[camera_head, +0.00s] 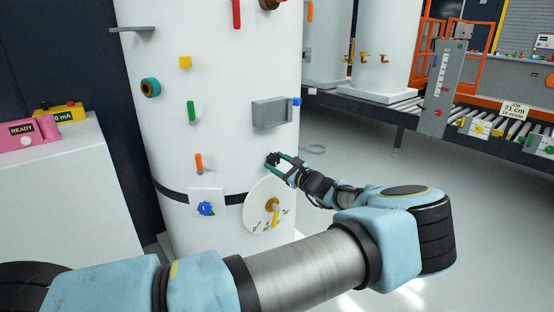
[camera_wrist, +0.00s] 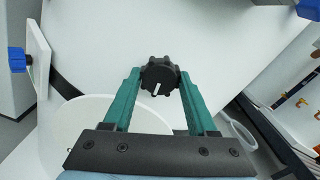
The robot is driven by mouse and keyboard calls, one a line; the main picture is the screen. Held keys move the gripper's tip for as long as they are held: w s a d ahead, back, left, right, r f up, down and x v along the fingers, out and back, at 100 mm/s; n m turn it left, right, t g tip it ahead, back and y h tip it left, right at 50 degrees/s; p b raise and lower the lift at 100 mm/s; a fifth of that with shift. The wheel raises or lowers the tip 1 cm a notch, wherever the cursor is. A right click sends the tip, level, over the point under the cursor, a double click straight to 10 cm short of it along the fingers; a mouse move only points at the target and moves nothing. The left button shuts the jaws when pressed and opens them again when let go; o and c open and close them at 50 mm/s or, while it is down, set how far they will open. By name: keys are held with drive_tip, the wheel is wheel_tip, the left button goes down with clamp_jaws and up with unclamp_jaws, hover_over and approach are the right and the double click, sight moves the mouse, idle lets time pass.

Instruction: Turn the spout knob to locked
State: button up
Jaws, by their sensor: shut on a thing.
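A black, lobed knob (camera_wrist: 160,71) with a white pointer mark sits on the white tank (camera_head: 225,100). In the head view the knob (camera_head: 272,158) is small and partly covered by my fingers. My gripper (camera_wrist: 159,84) has its two green fingers on either side of the knob and is shut on it. The white mark points down and slightly left in the wrist view. No label reading locked is legible near it, so I cannot tell its setting or confirm it is the spout knob.
A round white dial (camera_head: 258,222) with a yellow-orange handle is just below my gripper. A blue knob (camera_head: 206,208) on a white plate is to its left. A grey box (camera_head: 270,112) juts out above. Several coloured pegs stick out from the tank. Open floor lies to the right.

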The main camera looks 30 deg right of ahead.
drive_tip(key=shift+m, duration=0.6)
drive_tip(key=shift+p, duration=0.3)
drive_tip(key=o, duration=1.4)
drive_tip(key=shift+c, duration=0.2)
drive_tip(key=s+d+b, duration=0.1)
drive_tip(key=s+d, duration=0.1)
drive_tip(key=s, duration=0.8)
drive_tip(key=shift+s, duration=0.3)
